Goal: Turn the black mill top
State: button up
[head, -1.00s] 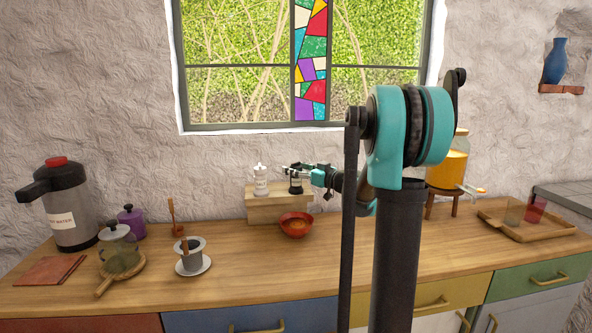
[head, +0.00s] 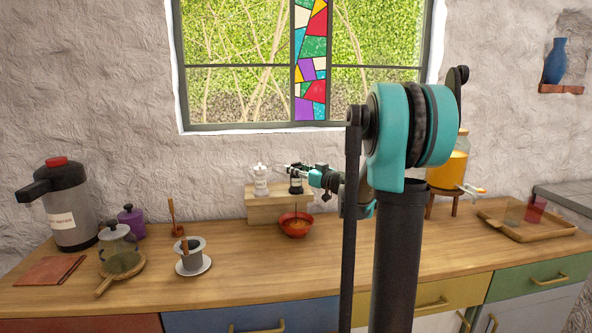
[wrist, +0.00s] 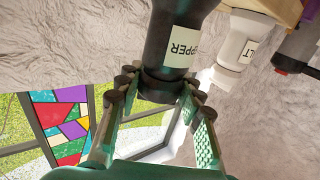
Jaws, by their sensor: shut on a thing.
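The black mill (head: 296,186) stands upright at the right end of a small wooden riser. In the wrist view it appears upside down, with a pale label reading in part "PPER" (wrist: 185,42). My gripper (wrist: 160,88) is shut around the mill's black top (wrist: 163,86), one finger on each side. In the head view my gripper (head: 297,169) reaches in from the right at the mill's top. A thin dark streak shows between the mill and the red bowl (head: 295,226) below it.
A white mill (head: 261,180) stands just left on the riser (head: 268,206). A jar of orange liquid (head: 448,168) on a stand and a wooden tray (head: 490,222) are to the right. A flask (head: 70,205) is far left. The counter's front middle is clear.

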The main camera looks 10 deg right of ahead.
jog(key=m+h, duration=0.1)
jog(key=h, duration=0.1)
jog(key=m+t+h, duration=0.2)
jog(key=m+h, duration=0.1)
jog(key=shift+s+a+h, duration=0.1)
jog(key=shift+a+h, duration=0.15)
jog(key=shift+h, duration=0.05)
jog(key=m+h, duration=0.2)
jog(key=h, duration=0.2)
jog(key=m+h, duration=0.3)
jog(key=h, duration=0.1)
jog(key=shift+t, duration=0.3)
jog(key=m+g+h, duration=0.1)
jog(key=m+h, duration=0.1)
jog(key=h, duration=0.1)
jog(key=m+g+h, duration=0.2)
jog(key=m+h, duration=0.1)
jog(key=h, duration=0.1)
jog(key=shift+d+m+g+h, duration=0.2)
jog(key=shift+m+g+h, duration=1.5)
jog(key=shift+g+h, duration=0.2)
jog(key=o, duration=1.2)
jog(key=shift+r, duration=0.1)
